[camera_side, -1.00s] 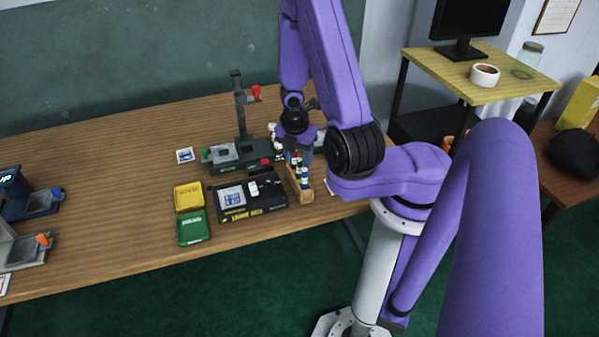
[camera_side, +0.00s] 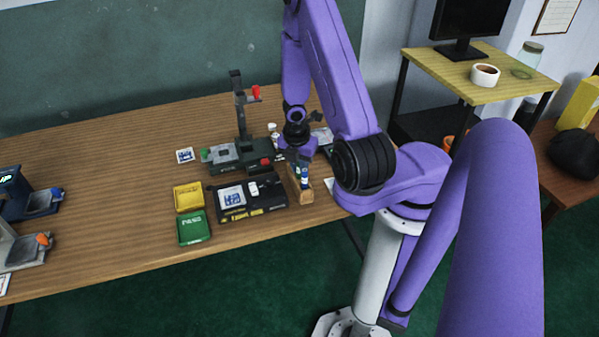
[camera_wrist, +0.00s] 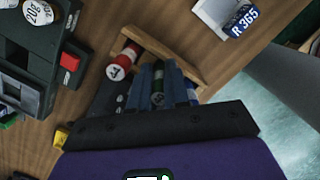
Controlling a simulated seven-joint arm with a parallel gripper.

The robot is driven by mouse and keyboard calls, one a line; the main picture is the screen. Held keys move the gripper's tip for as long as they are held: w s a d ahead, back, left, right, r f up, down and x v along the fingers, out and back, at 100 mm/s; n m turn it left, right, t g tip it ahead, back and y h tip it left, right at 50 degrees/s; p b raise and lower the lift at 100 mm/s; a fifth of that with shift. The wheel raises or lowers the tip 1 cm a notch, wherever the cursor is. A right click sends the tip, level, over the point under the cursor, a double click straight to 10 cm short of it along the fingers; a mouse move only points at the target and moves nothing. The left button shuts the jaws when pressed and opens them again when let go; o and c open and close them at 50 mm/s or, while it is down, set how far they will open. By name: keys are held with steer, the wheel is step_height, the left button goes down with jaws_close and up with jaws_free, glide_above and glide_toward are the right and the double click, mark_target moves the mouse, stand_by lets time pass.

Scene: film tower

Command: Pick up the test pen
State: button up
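A small wooden rack (camera_side: 306,195) stands on the table and holds upright pen-like cylinders. In the wrist view the rack (camera_wrist: 165,45) holds a red-topped cylinder (camera_wrist: 119,67) at left, a green-marked one (camera_wrist: 157,97) in the middle and a blue one (camera_wrist: 191,90) at right. I cannot tell which is the test pen. My gripper (camera_wrist: 158,82) points down into the rack, its grey-blue fingers on either side of the green-marked cylinder. I cannot tell if they touch it. In the side view my gripper (camera_side: 303,172) is over the rack and hides most of the cylinders.
A black tray (camera_side: 235,212) with a card and small items is left of the rack. A yellow bin (camera_side: 188,194) and a green bin (camera_side: 192,230) are further left. A dark device with a red-knobbed post (camera_side: 241,118) stands behind. The table's left middle is clear.

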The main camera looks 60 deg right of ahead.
jaws_close()
steer(key=shift+r, duration=0.15)
steer(key=shift+d+r, duration=0.15)
steer(key=shift+r, duration=4.65)
steer(key=shift+w+a, duration=0.2)
steer(key=w+a+f+n+t, duration=0.1)
steer(key=w+a+n, duration=0.8)
steer(key=w+a, duration=0.55)
steer(key=shift+y, duration=0.3)
steer(key=shift+w+d+f, duration=0.15)
steer(key=shift+f, duration=1.25)
steer(key=shift+w+d+f, duration=0.1)
steer(key=shift+f, duration=1.25)
